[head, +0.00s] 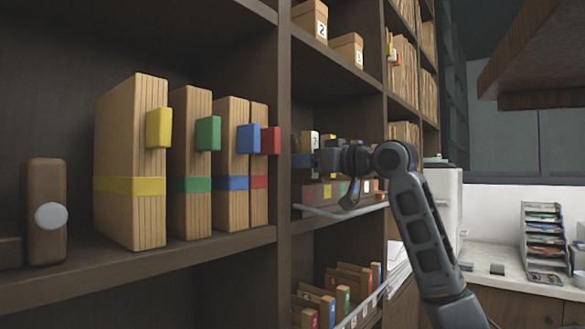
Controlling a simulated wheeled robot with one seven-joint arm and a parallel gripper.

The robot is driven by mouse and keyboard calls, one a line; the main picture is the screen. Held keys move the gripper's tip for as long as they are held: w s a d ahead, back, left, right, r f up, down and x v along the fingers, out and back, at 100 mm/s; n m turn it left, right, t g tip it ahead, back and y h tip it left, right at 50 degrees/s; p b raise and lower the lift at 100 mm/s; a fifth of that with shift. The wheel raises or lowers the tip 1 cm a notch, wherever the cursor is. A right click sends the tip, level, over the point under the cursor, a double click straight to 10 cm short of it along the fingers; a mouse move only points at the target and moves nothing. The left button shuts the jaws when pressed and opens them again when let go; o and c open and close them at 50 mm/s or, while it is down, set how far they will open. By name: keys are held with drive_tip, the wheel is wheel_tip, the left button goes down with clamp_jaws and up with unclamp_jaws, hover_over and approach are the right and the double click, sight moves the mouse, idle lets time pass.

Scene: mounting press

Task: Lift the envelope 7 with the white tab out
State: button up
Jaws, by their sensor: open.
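My gripper (306,158) reaches into the middle shelf bay, in front of a row of small items with tabs. It is open, and I see nothing held in it. A narrow white tab (314,138) with a dark mark stands just above the gripper; its number is too small to read, so I cannot tell whether it belongs to envelope 7. The gripper and wrist hide much of the row. Below it, a low box (318,194) with small coloured squares along its front sits on the shelf.
Large folders with yellow (159,128), green (207,133), blue and red tabs stand in the left bay. An upright divider (284,120) separates that bay from the gripper. A lower tray (368,302) holds numbered envelopes. Numbered boxes (347,48) stand above. A counter (505,285) lies at right.

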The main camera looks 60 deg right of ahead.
drive_tip(key=shift+w+d, duration=0.1)
drive_tip(key=shift+w, duration=0.25)
clamp_jaws()
idle(0.3)
